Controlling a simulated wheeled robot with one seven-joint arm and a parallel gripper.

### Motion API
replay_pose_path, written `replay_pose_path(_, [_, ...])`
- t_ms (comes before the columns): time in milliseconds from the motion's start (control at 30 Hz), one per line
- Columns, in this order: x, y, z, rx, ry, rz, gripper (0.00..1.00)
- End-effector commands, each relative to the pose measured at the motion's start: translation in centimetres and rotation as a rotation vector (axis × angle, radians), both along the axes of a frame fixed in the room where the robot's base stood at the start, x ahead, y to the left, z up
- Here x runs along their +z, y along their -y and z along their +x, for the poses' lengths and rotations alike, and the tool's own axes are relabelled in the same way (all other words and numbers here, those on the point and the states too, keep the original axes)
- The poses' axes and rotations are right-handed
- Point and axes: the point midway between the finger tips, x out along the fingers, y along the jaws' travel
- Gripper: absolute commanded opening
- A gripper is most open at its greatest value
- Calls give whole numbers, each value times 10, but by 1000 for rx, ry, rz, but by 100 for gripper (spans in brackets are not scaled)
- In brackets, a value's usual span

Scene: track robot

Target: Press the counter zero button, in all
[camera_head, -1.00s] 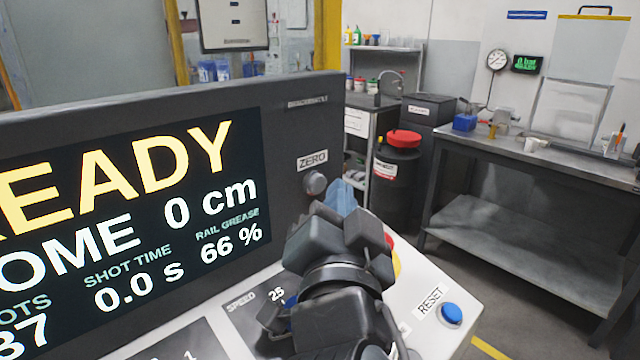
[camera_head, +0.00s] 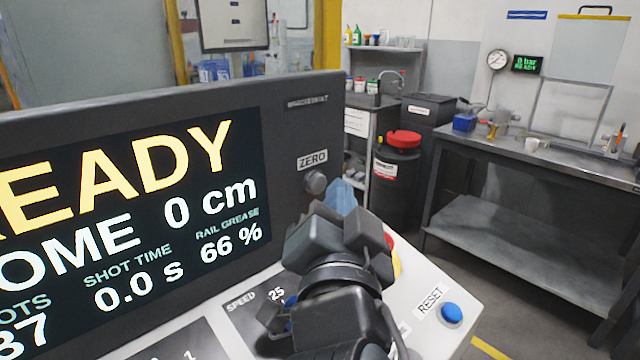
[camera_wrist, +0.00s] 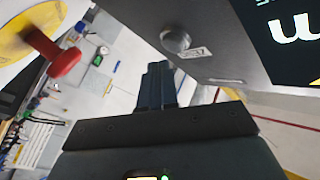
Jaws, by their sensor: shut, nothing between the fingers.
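The round grey ZERO button (camera_head: 315,182) sits on the right side of the dark console face, under a ZERO label (camera_head: 312,160). In the wrist view the button (camera_wrist: 175,39) is above and slightly right of my fingers. My gripper (camera_head: 343,194) is shut and empty, with its bluish fingers just right of the button in the head view. In the wrist view the shut fingers (camera_wrist: 157,88) point up the picture and look apart from the button. The console screen (camera_head: 130,210) reads 0 cm, shot time 0.0 s and rail grease 66 %.
A blue RESET button (camera_head: 452,313) is on the sloped panel right of my arm. A red stop button on yellow (camera_head: 392,256) is partly hidden behind my arm; it shows in the wrist view (camera_wrist: 64,62). A workbench (camera_head: 530,155) and black drum (camera_head: 396,190) stand behind.

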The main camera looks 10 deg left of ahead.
Motion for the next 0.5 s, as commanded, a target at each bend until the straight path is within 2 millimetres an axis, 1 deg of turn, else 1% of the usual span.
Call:
replay_pose_path(233, [-1,-6,4,0,1,1,0])
replay_pose_path(500, [0,-6,5,0,0,0,0])
